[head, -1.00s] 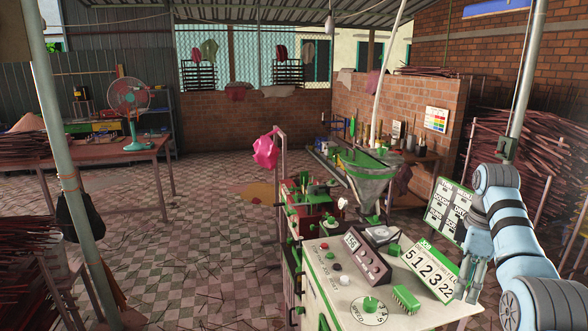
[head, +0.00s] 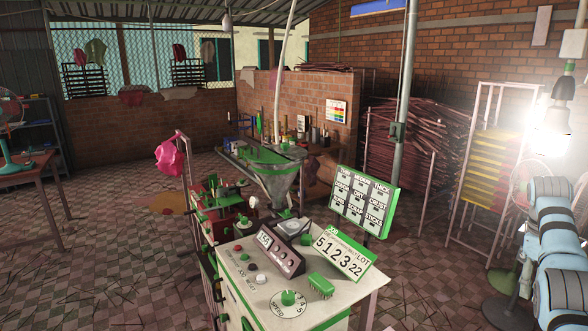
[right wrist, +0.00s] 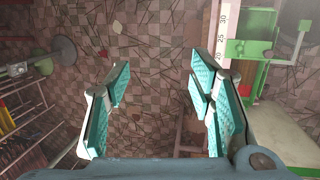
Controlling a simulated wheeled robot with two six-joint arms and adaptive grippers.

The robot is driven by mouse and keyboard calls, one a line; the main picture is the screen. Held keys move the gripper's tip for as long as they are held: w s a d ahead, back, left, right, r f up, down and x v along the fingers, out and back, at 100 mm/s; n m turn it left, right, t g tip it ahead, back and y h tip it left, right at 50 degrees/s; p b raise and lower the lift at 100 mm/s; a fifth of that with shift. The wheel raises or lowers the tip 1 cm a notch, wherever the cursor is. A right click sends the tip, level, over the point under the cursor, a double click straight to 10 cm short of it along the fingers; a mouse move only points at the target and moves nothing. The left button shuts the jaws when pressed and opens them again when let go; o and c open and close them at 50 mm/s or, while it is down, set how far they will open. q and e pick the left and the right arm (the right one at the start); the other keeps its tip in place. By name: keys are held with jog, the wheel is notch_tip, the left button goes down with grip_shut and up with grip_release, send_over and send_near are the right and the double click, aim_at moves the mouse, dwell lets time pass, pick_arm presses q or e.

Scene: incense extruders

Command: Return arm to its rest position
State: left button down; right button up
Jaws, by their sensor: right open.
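My right arm (head: 557,245) stands at the right edge of the head view, to the right of the green-and-white machine table (head: 372,291) and apart from it. In the right wrist view my right gripper (right wrist: 160,78) is open, its two teal-padded fingers spread wide with nothing between them. My left arm and gripper are not in view.
A rack (head: 487,180) and a bright lamp (head: 552,130) stand at the right.

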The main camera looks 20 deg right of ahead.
jog(key=s+d+f+h, duration=0.4)
jog(key=d+f, duration=0.2)
jog(key=f, duration=0.4)
jog(key=s+d+f+h, duration=0.4)
jog(key=s+d+f, duration=0.15)
jog(key=f, duration=0.45)
jog(key=s+a+f+n+t+y, duration=0.1)
jog(key=s+f+t, duration=0.3)
jog(key=s+f, duration=0.7)
jog(key=s+a+f+m+g+y, duration=0.1)
jog(key=s+a+f+y, duration=0.15)
jog(key=a+f, duration=0.65)
jog(key=s+a+f+y, duration=0.25)
jog(key=a+f, duration=0.55)
jog(key=a, duration=0.4)
jog(key=s+a+f+m+y, duration=0.1)
jog(key=a+f, duration=0.2)
jog(key=a, duration=0.7)
jog(key=s+a+f+m+y, duration=0.1)
jog(key=a+f+y, duration=0.15)
jog(key=a, duration=0.75)
jog(key=s+a+f, duration=0.1)
jog(key=a+f, duration=0.2)
jog(key=a, duration=0.8)
notch_tip(320, 180, down, 7)
jog(key=b, duration=0.6)
jog(key=shift+d+g, duration=0.3)
jog(key=shift+g, duration=0.1)
